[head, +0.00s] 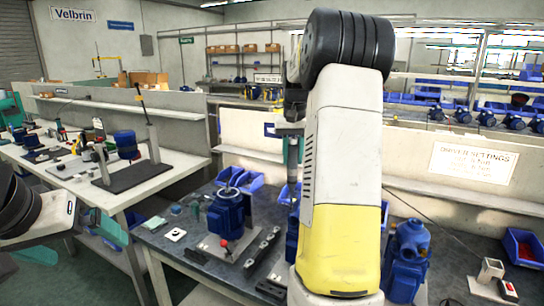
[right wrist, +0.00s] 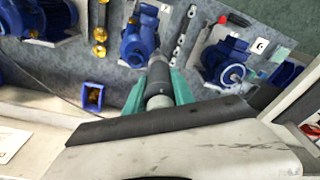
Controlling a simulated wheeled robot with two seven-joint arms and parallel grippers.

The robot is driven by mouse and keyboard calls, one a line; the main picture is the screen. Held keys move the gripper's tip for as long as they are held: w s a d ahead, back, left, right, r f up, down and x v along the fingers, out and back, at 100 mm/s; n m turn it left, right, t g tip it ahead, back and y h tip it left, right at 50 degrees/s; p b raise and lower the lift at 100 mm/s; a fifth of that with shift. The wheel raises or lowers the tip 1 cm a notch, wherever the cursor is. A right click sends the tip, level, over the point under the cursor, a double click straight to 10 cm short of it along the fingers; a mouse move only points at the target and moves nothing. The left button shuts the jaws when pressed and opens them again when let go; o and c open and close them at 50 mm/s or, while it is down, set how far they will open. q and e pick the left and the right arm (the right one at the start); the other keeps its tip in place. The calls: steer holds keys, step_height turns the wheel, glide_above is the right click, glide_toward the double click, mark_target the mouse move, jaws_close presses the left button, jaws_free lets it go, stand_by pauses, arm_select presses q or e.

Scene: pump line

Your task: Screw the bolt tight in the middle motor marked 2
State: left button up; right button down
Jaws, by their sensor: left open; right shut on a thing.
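Three blue motors stand on the grey bench. The middle motor (right wrist: 138,42) is at the top centre of the right wrist view; in the head view my right arm hides most of it. The left motor (head: 228,212) and the right one (head: 407,254) flank it in the head view. My right gripper (right wrist: 158,92) is shut on a grey, dark-banded driver (right wrist: 158,74), whose far end overlaps the middle motor; I cannot tell whether they touch. No bolt can be made out. My left gripper (head: 78,243) is open and empty at the lower left, away from the motors.
Blue bins (head: 240,179) stand behind the left motor. A small fixture with a red button (head: 490,272) and a blue bin (head: 522,246) are at the right. A second white bench (head: 175,168) is at the left, with a floor gap between. A sign (head: 473,163) hangs behind.

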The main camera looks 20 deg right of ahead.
steer(key=shift+f, duration=1.4)
stand_by(3.5)
